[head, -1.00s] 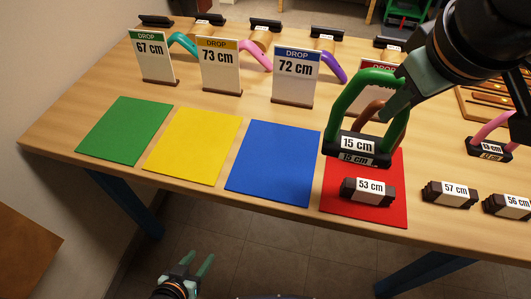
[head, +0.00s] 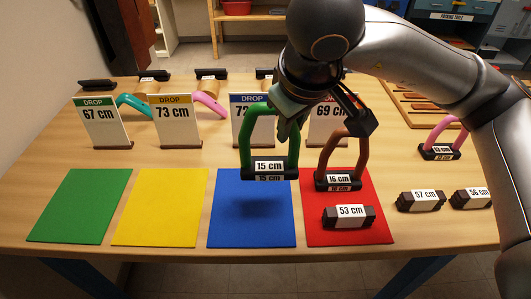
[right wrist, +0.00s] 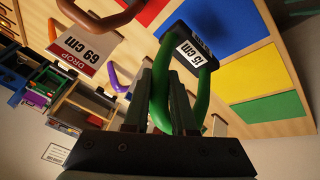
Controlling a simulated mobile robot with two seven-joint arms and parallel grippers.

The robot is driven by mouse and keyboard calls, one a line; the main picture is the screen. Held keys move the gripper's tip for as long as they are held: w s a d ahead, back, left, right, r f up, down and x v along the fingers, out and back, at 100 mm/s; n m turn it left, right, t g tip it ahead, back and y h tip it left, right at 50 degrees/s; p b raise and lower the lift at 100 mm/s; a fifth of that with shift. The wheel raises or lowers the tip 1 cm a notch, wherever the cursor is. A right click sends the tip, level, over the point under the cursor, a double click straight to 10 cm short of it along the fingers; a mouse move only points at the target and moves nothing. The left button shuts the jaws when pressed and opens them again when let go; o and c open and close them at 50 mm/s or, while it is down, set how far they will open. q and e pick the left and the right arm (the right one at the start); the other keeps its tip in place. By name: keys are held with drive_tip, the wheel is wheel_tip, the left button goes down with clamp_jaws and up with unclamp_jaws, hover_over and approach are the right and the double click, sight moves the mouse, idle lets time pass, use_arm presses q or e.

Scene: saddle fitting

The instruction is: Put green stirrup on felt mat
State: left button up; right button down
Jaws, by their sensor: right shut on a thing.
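The green stirrup (head: 245,145) has a dark base labelled 15 cm. My right gripper (head: 284,118) is shut on its green loop and holds it upright above the blue mat (head: 252,228), with a shadow on the mat below. In the right wrist view the green loop (right wrist: 203,97) passes between the fingers (right wrist: 160,100). Flat green (head: 80,208), yellow (head: 160,208), blue and red (head: 378,212) mats lie in a row. My left gripper is out of view.
A brown stirrup (head: 325,158) labelled 16 cm and a 53 cm block (head: 348,216) stand on the red mat. Drop signs, such as the 67 cm one (head: 100,122), stand behind the mats. A pink stirrup (head: 432,132) is at right. The green and yellow mats are bare.

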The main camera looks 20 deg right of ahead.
drive_tip(key=w+a+f, duration=0.2)
drive_tip(key=w+f, duration=0.3)
drive_tip(key=f, duration=0.4)
drive_tip(key=shift+w+f, duration=0.2)
drive_tip(key=shift+w, duration=0.15)
drive_tip(key=shift+f, duration=0.25)
drive_tip(key=c, duration=0.7)
unclamp_jaws()
drive_tip(key=shift+r, duration=0.1)
drive_tip(key=shift+c, duration=0.2)
drive_tip(key=v, duration=1.2)
drive_tip(key=shift+r, duration=0.25)
